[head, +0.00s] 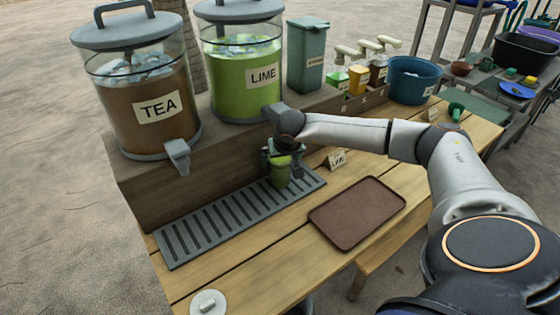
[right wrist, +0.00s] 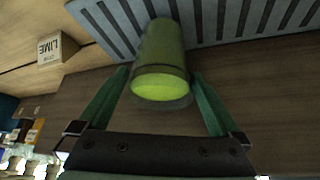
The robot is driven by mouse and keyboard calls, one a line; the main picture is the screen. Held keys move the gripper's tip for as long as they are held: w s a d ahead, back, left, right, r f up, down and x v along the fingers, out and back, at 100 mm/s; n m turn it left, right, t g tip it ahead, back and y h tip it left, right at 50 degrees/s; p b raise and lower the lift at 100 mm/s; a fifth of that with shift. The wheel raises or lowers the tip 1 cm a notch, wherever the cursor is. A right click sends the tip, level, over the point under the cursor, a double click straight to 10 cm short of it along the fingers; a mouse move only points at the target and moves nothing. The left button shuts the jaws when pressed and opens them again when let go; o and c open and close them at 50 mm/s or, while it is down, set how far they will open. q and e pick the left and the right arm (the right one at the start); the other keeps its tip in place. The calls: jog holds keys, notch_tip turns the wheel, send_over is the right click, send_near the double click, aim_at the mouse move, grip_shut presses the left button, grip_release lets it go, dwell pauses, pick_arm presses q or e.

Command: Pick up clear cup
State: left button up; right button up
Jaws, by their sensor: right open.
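The clear cup (head: 281,173) stands on the grey slotted drip tray (head: 190,236), below the lime dispenser (head: 243,80), and holds green liquid. In the right wrist view the cup (right wrist: 160,52) shows its green contents through the round mouth. My right gripper (head: 281,155) is at the cup, and its arm reaches in from the right. In the right wrist view the green fingers of the right gripper (right wrist: 161,72) are apart, one on each side of the cup; contact cannot be told. My left gripper is not in view.
A tea dispenser (head: 150,90) stands left on the wooden ledge. A brown tray (head: 357,212) lies on the table, right of the drip tray. A small LIME sign (head: 337,160) stands close to my arm. A white lid (head: 208,304) lies at the front.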

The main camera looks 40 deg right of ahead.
jog(key=shift+r, duration=0.1)
grip_shut()
dwell(0.7)
